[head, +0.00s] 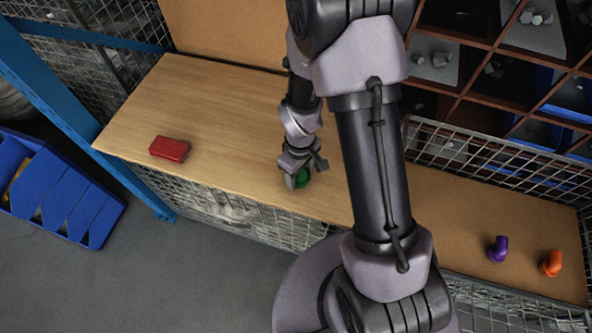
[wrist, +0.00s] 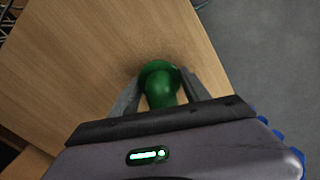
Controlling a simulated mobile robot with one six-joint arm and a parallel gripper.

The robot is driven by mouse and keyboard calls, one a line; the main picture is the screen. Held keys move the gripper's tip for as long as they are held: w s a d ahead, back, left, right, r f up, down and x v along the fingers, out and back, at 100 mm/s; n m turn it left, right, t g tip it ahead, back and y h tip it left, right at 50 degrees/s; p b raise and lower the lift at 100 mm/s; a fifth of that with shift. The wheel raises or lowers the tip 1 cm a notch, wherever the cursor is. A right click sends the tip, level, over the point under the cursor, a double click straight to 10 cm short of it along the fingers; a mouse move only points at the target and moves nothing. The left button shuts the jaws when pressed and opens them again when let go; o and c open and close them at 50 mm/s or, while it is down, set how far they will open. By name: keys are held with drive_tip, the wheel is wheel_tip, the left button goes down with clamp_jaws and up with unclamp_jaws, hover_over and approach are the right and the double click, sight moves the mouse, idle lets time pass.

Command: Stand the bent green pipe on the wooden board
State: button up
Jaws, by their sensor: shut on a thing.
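The bent green pipe (wrist: 160,84) sits between the two fingers of my gripper (wrist: 157,92) in the wrist view. My gripper is shut on it. In the head view the green pipe (head: 302,178) shows only in part, beside my gripper (head: 298,176), close to the front edge of the wooden board (head: 225,120). The pipe is at or just above the board's surface; I cannot tell whether it touches. Its lower end is hidden in both views.
A red block (head: 170,149) lies on the board to the left. A purple bent pipe (head: 498,249) and an orange bent pipe (head: 551,263) stand on the brown surface (head: 450,215) at the right. Wire mesh (head: 490,160) and cubby shelves rise behind. The board's middle is clear.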

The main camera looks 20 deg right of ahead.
drive_tip(key=shift+s+f, duration=0.15)
drive_tip(key=o, duration=1.4)
drive_tip(key=shift+m, duration=0.3)
drive_tip(key=r+p, duration=0.1)
drive_tip(key=r, duration=0.2)
drive_tip(key=r+p, duration=0.1)
drive_tip(key=r, duration=0.2)
drive_tip(key=r+p, duration=0.1)
drive_tip(key=r, duration=0.3)
drive_tip(key=shift+w, duration=0.25)
wheel_tip(320, 180, up, 11)
drive_tip(key=s+m+t, duration=0.1)
drive_tip(key=m+t, duration=0.1)
drive_tip(key=m, duration=0.1)
drive_tip(key=s+a+r+m+t, duration=0.1)
drive_tip(key=s+r+m, duration=0.1)
drive_tip(key=s+r, duration=0.2)
drive_tip(key=s+a+r+m+t+y, duration=0.1)
drive_tip(key=s+r+m, duration=0.1)
drive_tip(key=s+r, duration=0.2)
drive_tip(key=s+a+r+m+t+y, duration=0.1)
drive_tip(key=s+a+r+m, duration=0.1)
drive_tip(key=r, duration=0.4)
drive_tip(key=shift+s+a+r+m+t, duration=0.1)
drive_tip(key=shift+s+r+m+t, duration=0.15)
drive_tip(key=shift+s, duration=0.3)
drive_tip(key=shift+s+r+m+t, duration=0.15)
drive_tip(key=shift+s+m, duration=0.2)
drive_tip(key=shift+s, duration=0.2)
